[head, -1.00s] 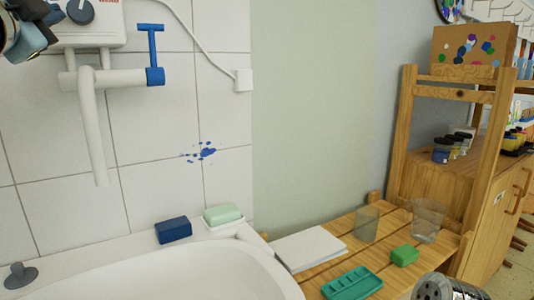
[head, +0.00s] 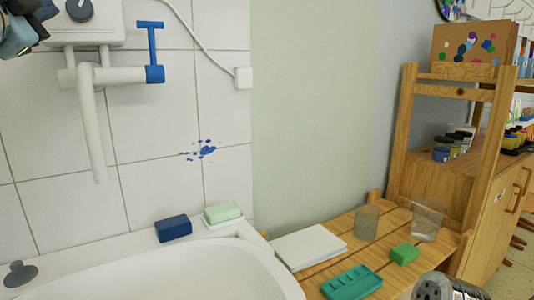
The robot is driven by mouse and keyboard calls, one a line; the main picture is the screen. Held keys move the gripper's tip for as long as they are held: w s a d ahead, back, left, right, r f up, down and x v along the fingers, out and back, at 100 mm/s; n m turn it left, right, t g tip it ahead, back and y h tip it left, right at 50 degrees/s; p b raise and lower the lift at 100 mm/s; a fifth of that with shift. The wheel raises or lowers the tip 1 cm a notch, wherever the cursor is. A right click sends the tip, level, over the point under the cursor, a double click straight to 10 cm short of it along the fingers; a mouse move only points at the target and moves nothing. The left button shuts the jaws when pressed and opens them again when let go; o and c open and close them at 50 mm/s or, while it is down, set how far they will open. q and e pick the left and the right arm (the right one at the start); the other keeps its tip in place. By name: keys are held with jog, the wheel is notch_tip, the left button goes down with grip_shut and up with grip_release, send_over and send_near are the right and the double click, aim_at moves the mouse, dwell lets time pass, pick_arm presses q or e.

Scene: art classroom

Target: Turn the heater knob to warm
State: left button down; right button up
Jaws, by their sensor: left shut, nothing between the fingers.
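The white heater (head: 100,32) is on the tiled wall at the upper left, cut by the top edge. Its dark round knob (head: 80,9) is at the very top, partly out of view; its setting cannot be read. My left gripper (head: 40,15) is at the top left corner, just left of the knob, shut and empty. It covers the heater's left side. Whether it touches the knob cannot be told. Part of my right arm (head: 448,288) shows at the bottom right; its fingers are not in view.
Below the heater are a white spout (head: 94,130) and a blue lever (head: 153,50). A basin (head: 180,275) holds a blue block (head: 173,229) and a soap (head: 222,212) on its ledge. A slatted wooden table (head: 330,245) stands right.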

pick_arm(q)
jog(key=shift+s+d+b, duration=0.2)
jog(key=shift+s+d, duration=0.25)
jog(key=shift+s, duration=0.3)
jog(key=shift+s+d+b, duration=0.15)
jog(key=shift+s+d, duration=0.25)
jog(key=shift+s, duration=0.3)
jog(key=shift+s+d+b, duration=0.2)
jog(key=shift+s+d, duration=0.25)
jog(key=shift+s, duration=0.3)
jog(key=w, duration=0.1)
jog(key=w+f, duration=0.1)
jog(key=w, duration=0.1)
jog(key=w+f, duration=0.1)
jog(key=shift+w+a+p, duration=0.35)
jog(key=shift+w+a, duration=0.05)
jog(key=shift+w+a+f, duration=0.15)
jog(key=shift+w+a, duration=0.25)
jog(key=shift+w, duration=0.25)
